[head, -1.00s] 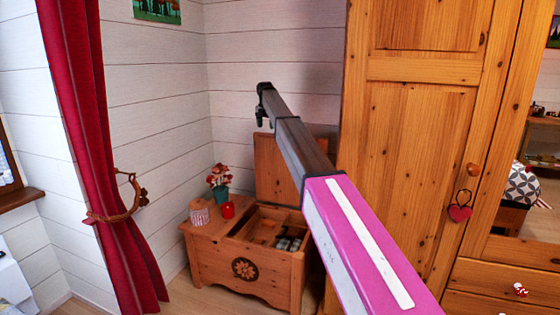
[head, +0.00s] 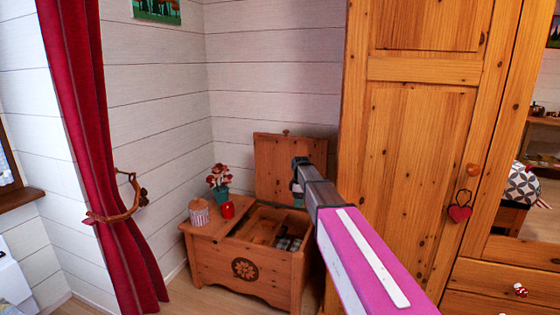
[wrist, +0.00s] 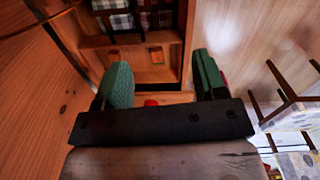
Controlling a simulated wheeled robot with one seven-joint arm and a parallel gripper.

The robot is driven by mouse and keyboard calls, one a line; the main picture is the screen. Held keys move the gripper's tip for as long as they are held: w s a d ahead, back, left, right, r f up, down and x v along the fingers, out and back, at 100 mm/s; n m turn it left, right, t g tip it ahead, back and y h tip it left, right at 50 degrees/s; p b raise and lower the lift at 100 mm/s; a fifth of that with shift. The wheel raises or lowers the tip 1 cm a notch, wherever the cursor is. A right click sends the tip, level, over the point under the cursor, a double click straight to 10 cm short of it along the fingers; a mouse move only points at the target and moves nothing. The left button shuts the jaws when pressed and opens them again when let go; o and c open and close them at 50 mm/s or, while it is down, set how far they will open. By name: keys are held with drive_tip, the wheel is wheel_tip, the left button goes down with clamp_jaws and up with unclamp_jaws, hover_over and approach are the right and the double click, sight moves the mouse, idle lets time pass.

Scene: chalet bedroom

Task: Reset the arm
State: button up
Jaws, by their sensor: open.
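My arm, with its pink and white upper link, reaches from the lower right of the head view toward the corner. My gripper (head: 298,176) is in front of the raised lid of the wooden chest (head: 246,268), above its open compartment. In the wrist view my gripper (wrist: 162,76) shows two green fingertips spread apart. No held object shows between them. Part of the chest interior, with folded plaid cloth (wrist: 115,22), lies beyond the fingers. A small red thing (wrist: 151,102) shows low between them, mostly hidden.
A striped pot (head: 199,213), a red jar (head: 227,210) and a flower vase (head: 220,194) stand on the chest's left top. A tall wooden wardrobe (head: 410,165) stands close on the right. A red curtain (head: 90,150) hangs on the left.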

drive_tip(key=s+d+f+m, duration=0.3)
drive_tip(key=s+f+m, duration=0.1)
drive_tip(key=s, duration=0.6)
drive_tip(key=s+d+f+m, duration=0.3)
drive_tip(key=s+f+m, duration=0.2)
drive_tip(key=s, duration=0.6)
drive_tip(key=s+d+f+m, duration=0.4)
drive_tip(key=s+m, duration=0.2)
drive_tip(key=s, duration=0.5)
drive_tip(key=shift+s+f, duration=0.2)
drive_tip(key=shift+f, duration=0.15)
